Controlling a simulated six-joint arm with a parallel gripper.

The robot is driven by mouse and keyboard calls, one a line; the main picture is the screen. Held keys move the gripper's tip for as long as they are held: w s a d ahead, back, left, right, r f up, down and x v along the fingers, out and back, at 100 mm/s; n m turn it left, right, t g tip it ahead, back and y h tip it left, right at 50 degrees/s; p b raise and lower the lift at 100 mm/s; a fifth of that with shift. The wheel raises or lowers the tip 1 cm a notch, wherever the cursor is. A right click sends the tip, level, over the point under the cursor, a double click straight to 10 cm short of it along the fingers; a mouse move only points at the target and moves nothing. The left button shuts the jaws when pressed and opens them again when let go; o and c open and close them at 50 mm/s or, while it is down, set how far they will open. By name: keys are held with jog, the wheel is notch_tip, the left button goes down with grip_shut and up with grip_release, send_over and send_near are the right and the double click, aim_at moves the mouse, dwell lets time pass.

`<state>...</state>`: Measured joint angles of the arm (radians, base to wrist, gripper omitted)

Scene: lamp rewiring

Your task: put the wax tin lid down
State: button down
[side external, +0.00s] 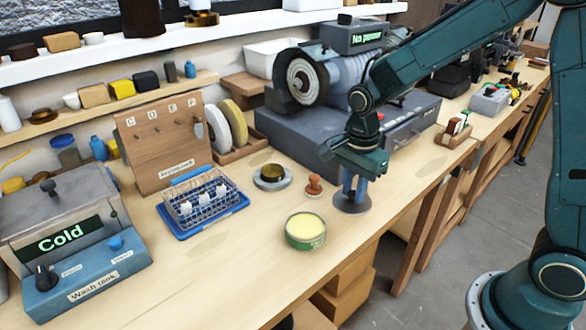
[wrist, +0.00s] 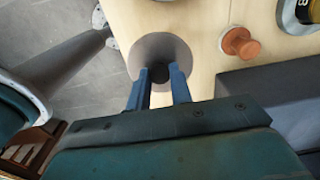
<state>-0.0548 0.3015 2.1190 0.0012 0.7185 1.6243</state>
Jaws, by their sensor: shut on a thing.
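The wax tin (side external: 305,232) stands open on the bench, green-sided with pale yellow wax inside. My gripper (side external: 354,188) points down to the right of the tin, its blue fingers shut on the wax tin lid (side external: 352,206). The lid is a flat grey disc, held about level. In the wrist view the lid (wrist: 160,48) lies just past my gripper's fingertips (wrist: 160,74), with a dark part between them. The lid is at or very near the bench top; I cannot tell whether it touches.
A small orange-brown knobbed piece (side external: 314,186) stands close left of the lid, also in the wrist view (wrist: 240,43). A round dish with a brass part (side external: 272,177) lies farther left. The grey machine base (side external: 340,135) is behind. Bare bench lies around the tin.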

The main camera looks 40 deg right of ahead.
aim_at(353, 196)
jog(key=shift+f, duration=2.35)
jog(key=shift+f, duration=0.15)
jog(key=c, duration=1.3)
grip_release()
jog(key=shift+o, duration=0.2)
notch_tip(353, 196, up, 12)
jog(key=shift+r, duration=0.2)
